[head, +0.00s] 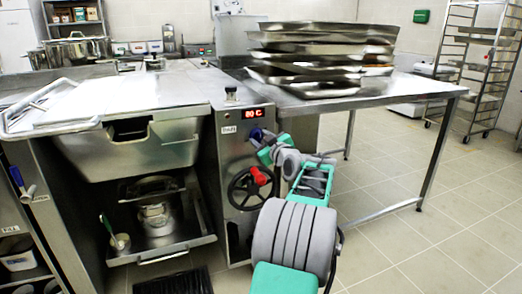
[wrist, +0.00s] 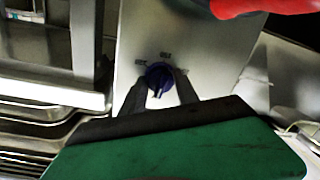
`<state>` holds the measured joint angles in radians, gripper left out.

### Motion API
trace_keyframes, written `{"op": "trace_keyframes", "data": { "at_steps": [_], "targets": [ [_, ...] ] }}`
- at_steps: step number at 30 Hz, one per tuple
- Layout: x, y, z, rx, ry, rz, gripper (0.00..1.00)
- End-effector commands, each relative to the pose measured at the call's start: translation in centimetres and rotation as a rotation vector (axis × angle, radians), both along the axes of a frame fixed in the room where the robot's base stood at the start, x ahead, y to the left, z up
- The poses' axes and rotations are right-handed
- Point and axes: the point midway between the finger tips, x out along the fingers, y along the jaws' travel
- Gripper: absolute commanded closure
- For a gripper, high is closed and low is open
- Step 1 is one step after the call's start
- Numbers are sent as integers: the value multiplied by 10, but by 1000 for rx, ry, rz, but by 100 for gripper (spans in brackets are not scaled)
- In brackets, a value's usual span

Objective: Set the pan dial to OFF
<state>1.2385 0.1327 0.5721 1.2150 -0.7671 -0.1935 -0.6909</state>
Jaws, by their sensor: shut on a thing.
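The pan dial is a small dark blue knob (wrist: 159,75) on the grey metal panel in the wrist view. In the head view the blue dial (head: 256,133) shows just under the red display, partly covered by my gripper. My gripper (wrist: 160,88) has one finger on each side of the dial and is shut on it. In the head view my gripper (head: 264,146) reaches the panel from the lower right. Small blurred labels surround the dial; the top one looks like OFF (wrist: 165,54). I cannot tell which label the dial points to.
The red display (head: 253,113) reads 80 C. A black handwheel (head: 236,201) with a red handle (head: 258,176) sits below the dial, close to my arm. The large tilting pan (head: 130,150) is at left. A steel table (head: 400,92) with stacked trays (head: 320,55) stands at right.

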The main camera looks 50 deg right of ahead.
Motion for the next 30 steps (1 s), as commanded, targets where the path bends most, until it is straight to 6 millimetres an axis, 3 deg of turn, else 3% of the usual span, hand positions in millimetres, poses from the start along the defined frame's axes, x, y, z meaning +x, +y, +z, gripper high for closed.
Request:
{"op": "trace_keyframes", "data": {
  "at_steps": [9, 25, 26, 30],
  "targets": [
    [-1, -1, -3, -108, 67, -2, 100],
    [-1, -1, -1, -130, 81, -3, 100],
    [-1, -1, -1, -130, 81, -3, 62],
    [-1, -1, -1, -131, 81, -2, 50]
  ]
}}
